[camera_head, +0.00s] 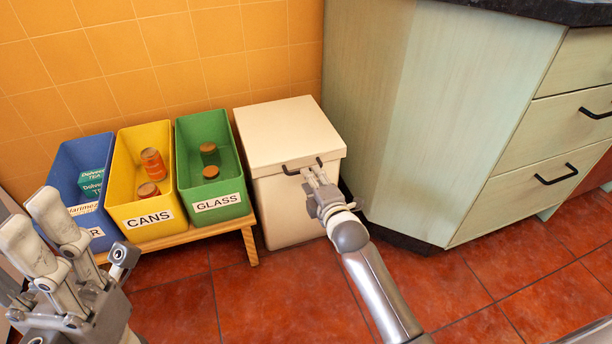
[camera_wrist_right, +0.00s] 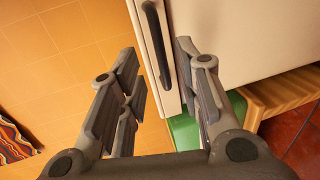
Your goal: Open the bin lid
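The bin is a cream-white box (camera_head: 282,208) against the tiled wall, with a flat lid (camera_head: 285,130) that lies shut on it. A dark handle (camera_head: 289,170) is on the front edge of the lid. My right gripper (camera_head: 316,173) is at the handle's right part, partly covering it. In the right wrist view, the handle (camera_wrist_right: 155,45) shows between and beyond the open fingers (camera_wrist_right: 157,58); I cannot tell whether they touch it. My left gripper (camera_head: 32,220) is open and empty at the lower left, away from the bin.
Blue (camera_head: 67,165), yellow (camera_head: 127,205) and green (camera_head: 222,185) bins stand left on a low wooden bench (camera_head: 190,236), holding boxes, cans and jars. A pale green cabinet (camera_head: 430,120) stands close on the bin's right. Red tiled floor (camera_head: 290,290) is open in front.

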